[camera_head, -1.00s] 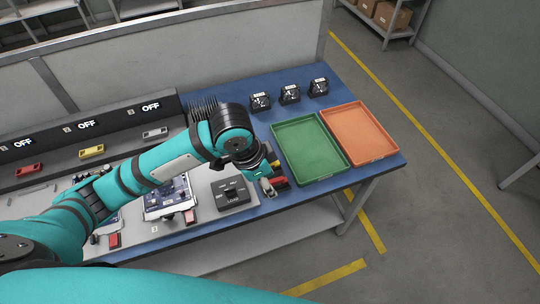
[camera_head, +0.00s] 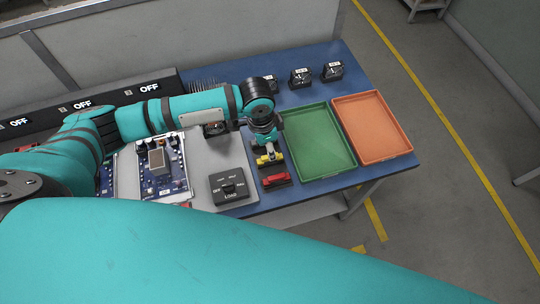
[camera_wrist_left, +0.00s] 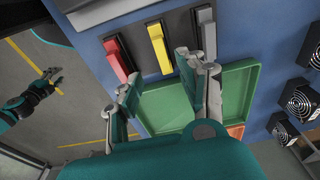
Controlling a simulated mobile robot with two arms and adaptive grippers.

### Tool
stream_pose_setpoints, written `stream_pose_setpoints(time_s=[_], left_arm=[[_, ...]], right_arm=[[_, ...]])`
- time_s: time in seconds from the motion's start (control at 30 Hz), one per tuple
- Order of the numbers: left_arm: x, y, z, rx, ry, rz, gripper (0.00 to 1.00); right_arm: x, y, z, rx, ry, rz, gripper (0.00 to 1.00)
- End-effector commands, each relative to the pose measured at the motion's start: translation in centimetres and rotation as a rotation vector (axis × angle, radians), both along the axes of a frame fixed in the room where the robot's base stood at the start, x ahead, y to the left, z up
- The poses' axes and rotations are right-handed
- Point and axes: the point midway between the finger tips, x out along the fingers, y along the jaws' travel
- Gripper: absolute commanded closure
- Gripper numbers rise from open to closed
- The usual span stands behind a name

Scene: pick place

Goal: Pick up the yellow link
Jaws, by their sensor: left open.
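The yellow link (camera_wrist_left: 160,48) lies between a red link (camera_wrist_left: 116,60) and a grey link (camera_wrist_left: 207,36) on a dark holder in the left wrist view. In the head view the yellow link (camera_head: 263,159) shows partly below my left gripper (camera_head: 268,152), behind the red link (camera_head: 276,180). My left gripper (camera_wrist_left: 158,82) is open and empty, its fingers spread to either side of the yellow link's line and apparently above it. The grey link is hidden in the head view. My right gripper (camera_wrist_left: 46,78) appears small at the left of the wrist view, over the floor.
A green tray (camera_head: 331,174) and an orange tray (camera_head: 396,158) stand right of the links. Black fan units (camera_head: 301,78) sit behind. A load switch box (camera_head: 230,188) and a circuit board (camera_head: 160,178) lie left. Blue tabletop is free between fans and trays.

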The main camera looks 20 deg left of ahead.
Motion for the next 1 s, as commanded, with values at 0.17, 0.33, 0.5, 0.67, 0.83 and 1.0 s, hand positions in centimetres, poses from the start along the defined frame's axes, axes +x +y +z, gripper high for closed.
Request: stream_pose_setpoints(time_s=[0.17, 0.33, 0.5, 0.67, 0.83, 1.0], left_arm=[[0.0, 0.0, -1.1, 0.002, 0.001, 0.0, 0.59], [0.3, 0.2, -3.2, 0.003, 0.003, 0.001, 0.59], [0.5, 0.0, -5.5, 0.0, 0.001, -0.001, 0.59], [0.6, 0.1, -6.1, 0.001, 0.0, -0.001, 0.59], [0.6, 0.1, -6.1, 0.001, -0.001, -0.001, 0.63], [0.6, 0.1, -6.1, 0.001, -0.001, -0.001, 0.85]], right_arm=[[4.2, 0.4, 0.6, 0.007, -0.066, 0.0, 0.6], [3.7, 0.3, 1.5, 0.006, -0.055, -0.001, 0.6], [1.2, 0.2, 1.6, 0.003, -0.018, -0.001, 0.6], [0.5, 0.1, 1.6, 0.002, -0.007, -0.002, 0.6], [1.1, 0.2, 1.6, 0.003, -0.016, -0.002, 0.6], [2.1, 0.2, 1.6, 0.004, -0.033, -0.002, 0.6]])
